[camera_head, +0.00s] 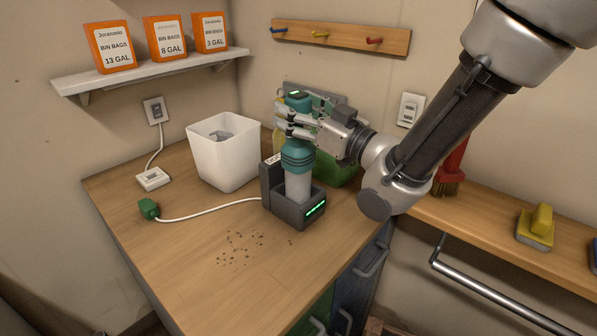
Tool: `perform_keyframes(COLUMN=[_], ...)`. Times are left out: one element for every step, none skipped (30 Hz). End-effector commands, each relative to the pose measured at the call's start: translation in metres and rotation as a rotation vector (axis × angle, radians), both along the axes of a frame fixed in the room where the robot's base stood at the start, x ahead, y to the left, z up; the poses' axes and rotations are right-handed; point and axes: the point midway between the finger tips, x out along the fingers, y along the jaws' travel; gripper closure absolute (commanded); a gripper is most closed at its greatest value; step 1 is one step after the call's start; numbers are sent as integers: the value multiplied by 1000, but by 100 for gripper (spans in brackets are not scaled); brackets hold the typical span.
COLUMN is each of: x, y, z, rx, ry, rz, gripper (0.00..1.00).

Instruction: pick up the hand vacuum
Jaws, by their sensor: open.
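The hand vacuum (297,160) is teal with a pale lower part and stands upright in a dark grey charging dock (281,212) with green lights on its front. My gripper (284,120) reaches in from the right at the height of the vacuum's upper part. Its fingers are open and lie around or beside the teal handle; I cannot tell whether they touch it. The fingers hide part of the handle.
A white bin (222,155) stands left of the dock. A green container (337,168) is close behind it. A white cord runs left to a green plug (149,208). Crumbs (240,247) lie in front. A shelf (150,72) with orange boxes hangs at the back left.

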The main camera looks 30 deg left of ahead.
Motion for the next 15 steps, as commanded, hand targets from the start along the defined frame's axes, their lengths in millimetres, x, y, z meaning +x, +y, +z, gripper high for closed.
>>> perform_keyframes(x=[0,0,0,0,0,0,0,0,0,0,0,0,0,0,0], y=[0,0,0,0,0,0,0,0,0,0,0,0,0,0,0], z=[0,0,0,0,0,0,0,0,0,0,0,1,1,1,1], rx=[0,0,0,0,0,0,0,0,0,0,0,4,4,3,3], ry=[0,0,0,0,0,0,0,0,0,0,0,-2,-2,-2,-2], rz=[0,0,0,0,0,0,0,0,0,0,0,0,0,0,0], gripper=[34,38,45,50,56,63,69,74,81,83,83,83,83,83,83])
